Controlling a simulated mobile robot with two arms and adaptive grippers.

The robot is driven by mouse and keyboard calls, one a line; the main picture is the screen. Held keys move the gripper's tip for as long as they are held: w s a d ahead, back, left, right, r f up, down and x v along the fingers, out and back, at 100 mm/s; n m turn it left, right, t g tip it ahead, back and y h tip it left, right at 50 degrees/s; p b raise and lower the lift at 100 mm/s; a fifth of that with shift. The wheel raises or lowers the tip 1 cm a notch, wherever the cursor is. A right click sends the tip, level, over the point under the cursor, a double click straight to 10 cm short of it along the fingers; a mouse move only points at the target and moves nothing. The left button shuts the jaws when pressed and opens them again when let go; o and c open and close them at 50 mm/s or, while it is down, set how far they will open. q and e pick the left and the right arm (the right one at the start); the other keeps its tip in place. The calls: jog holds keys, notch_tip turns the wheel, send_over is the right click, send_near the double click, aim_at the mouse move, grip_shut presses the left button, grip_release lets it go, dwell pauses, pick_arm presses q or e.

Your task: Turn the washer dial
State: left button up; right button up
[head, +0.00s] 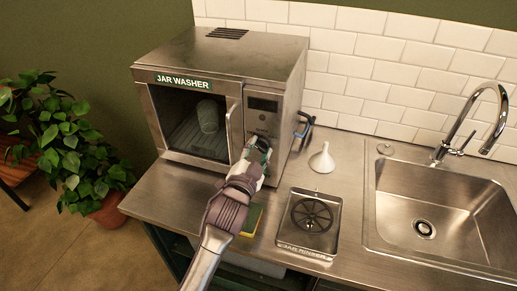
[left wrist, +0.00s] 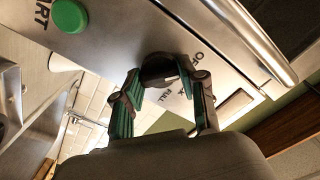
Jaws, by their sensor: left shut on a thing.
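The jar washer (head: 190,85) is a steel box with a glass door, standing on the counter at the back left. Its control panel (head: 262,120) is to the right of the door. In the left wrist view, the dark round dial (left wrist: 160,70) sits on the panel with OFF and FULL marks beside it. My left gripper (left wrist: 165,85) has its fingers on both sides of the dial and is shut on it. In the head view, my left gripper (head: 258,152) is at the lower panel and hides the dial. My right gripper is not in view.
A green START button (left wrist: 69,16) is beside the dial. A jar (head: 208,116) stands inside the washer. On the counter are a yellow-green sponge (head: 251,220), a white funnel (head: 322,160), the jar rinser (head: 309,240) and a sink (head: 440,205). A potted plant (head: 75,150) is at left.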

pick_arm(q)
jog(key=shift+n, duration=0.8)
jog(key=shift+f, duration=0.1)
jog(key=o, duration=1.2)
jog(key=shift+c, duration=0.2)
jog(key=shift+s, duration=0.15)
jog(key=v, duration=1.1)
jog(key=shift+s, duration=0.35)
jog(key=shift+a, duration=0.15)
